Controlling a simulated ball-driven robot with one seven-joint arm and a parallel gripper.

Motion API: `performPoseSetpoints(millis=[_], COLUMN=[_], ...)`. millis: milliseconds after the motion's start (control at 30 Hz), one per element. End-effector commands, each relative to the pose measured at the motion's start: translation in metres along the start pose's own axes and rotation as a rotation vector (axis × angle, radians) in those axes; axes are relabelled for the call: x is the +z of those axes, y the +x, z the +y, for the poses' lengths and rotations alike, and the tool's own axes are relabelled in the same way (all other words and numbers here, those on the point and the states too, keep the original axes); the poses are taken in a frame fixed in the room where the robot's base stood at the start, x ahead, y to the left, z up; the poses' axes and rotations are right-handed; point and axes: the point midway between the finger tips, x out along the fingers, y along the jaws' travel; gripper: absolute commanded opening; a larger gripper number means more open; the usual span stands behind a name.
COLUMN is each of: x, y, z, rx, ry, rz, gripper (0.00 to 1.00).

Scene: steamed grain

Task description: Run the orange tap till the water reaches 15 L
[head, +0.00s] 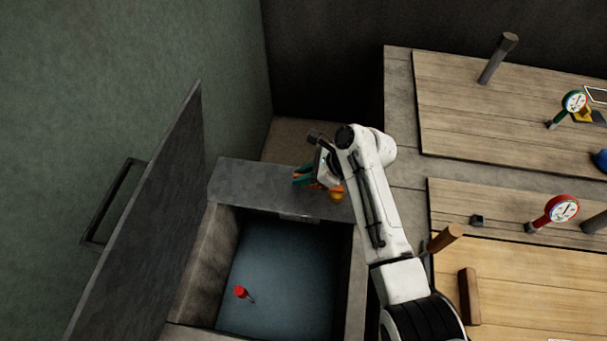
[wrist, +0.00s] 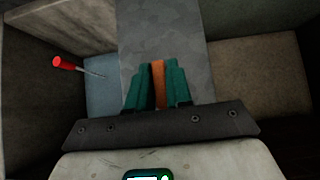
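My gripper (wrist: 158,75) has teal fingers on both sides of an orange bar, the orange tap's handle (wrist: 158,86), with no clear gap; it looks shut on it. In the head view my gripper (head: 304,176) is over the grey ledge of the basin (head: 230,180). Orange parts of the tap (head: 336,195) show beside my wrist, which hides the rest. The basin has a flat blue surface, likely water (head: 285,275). I see no running stream and no readable litre figure.
A red-topped rod (head: 240,292) is in the basin; it also shows in the wrist view (wrist: 65,64). A tilted dark panel (head: 140,220) stands left of the basin. To the right are wooden boards with a red gauge (head: 562,208) and green gauge (head: 574,101).

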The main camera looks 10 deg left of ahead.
Motion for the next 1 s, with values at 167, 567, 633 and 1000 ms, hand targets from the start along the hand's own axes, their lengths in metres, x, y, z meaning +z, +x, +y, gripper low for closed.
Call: performPoseSetpoints(millis=[167,567,633,1000], x=[0.0,0.0,0.0,0.001], y=[0.0,0.0,-0.001,-0.003], z=[0.0,0.0,0.0,0.014], rx=[0.0,0.0,0.003,0.116], ry=[0.0,0.0,-0.003,-0.112], rz=[0.0,0.0,0.0,0.0], gripper=[0.0,0.0,0.0,0.0])
